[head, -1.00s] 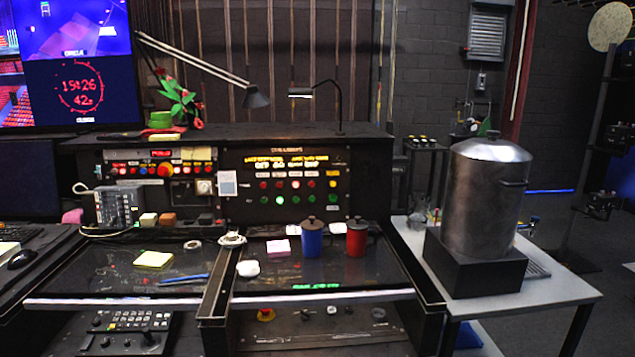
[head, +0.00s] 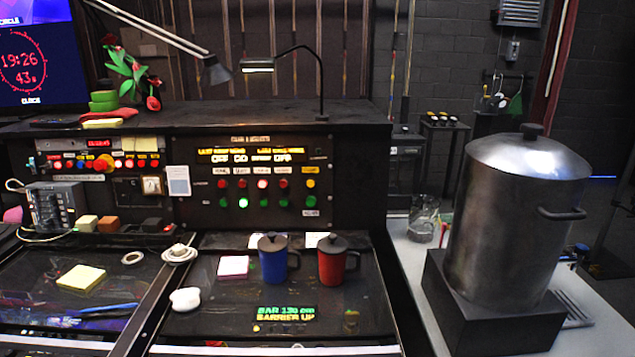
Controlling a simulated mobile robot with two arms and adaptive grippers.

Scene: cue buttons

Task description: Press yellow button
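A black control panel (head: 325,170) stands at the back of the desk, with two rows of small round buttons. A yellow-orange button (head: 310,184) sits at the right end of its upper row, above a green button (head: 311,202). The other upper buttons look red, one glowing pale (head: 262,184). A lower green button (head: 243,203) glows brightly. Neither of my grippers shows in the head view.
A blue mug (head: 272,262) and a red mug (head: 332,262) stand on the desk before the panel. A lamp (head: 258,65) arches above it. A big metal pot (head: 515,225) stands on a black block at right. Pink notes (head: 233,267) and a white object (head: 185,299) lie nearby.

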